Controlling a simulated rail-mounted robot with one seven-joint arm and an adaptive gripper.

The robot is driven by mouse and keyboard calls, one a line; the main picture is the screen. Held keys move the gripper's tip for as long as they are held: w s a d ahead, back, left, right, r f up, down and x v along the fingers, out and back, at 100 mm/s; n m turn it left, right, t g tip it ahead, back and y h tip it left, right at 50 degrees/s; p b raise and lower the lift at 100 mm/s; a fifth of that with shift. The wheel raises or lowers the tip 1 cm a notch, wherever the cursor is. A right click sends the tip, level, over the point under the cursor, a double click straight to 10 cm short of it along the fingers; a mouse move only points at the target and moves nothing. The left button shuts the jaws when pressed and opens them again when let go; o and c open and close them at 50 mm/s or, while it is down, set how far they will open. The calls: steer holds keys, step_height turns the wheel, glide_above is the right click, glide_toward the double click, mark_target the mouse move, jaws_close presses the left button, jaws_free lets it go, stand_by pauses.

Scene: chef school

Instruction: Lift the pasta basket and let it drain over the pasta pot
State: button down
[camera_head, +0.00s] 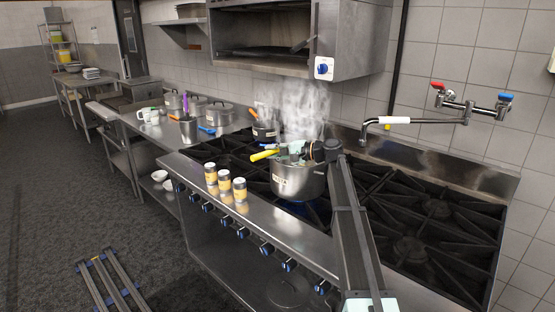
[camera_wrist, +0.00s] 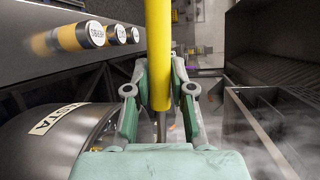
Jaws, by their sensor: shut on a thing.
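The steel pasta pot (camera_head: 296,184) stands on the stove, with steam rising above it. Its PASTA label (camera_wrist: 58,118) shows at the lower left in the wrist view. The pasta basket's yellow handle (camera_head: 263,155) sticks out to the left above the pot's rim. It also runs upright through the wrist view (camera_wrist: 158,40). My gripper (camera_head: 291,152) is over the pot. Its fingers (camera_wrist: 161,92) are shut on the handle near its lower end, where a thin metal rod continues below. The basket's body is hidden, so I cannot tell how deep it sits.
Several labelled cans (camera_head: 225,181) stand on the stove's front ledge. A smaller pot (camera_head: 264,131) with an orange handle is behind. Empty burners (camera_head: 440,205) lie to the right, below a wall faucet (camera_head: 390,121).

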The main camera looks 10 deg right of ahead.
step_height(320, 180, up, 19)
steer(key=b, duration=0.2)
steer(key=shift+r+b, duration=0.15)
steer(key=shift+b, duration=0.2)
stand_by(4.4)
stand_by(0.3)
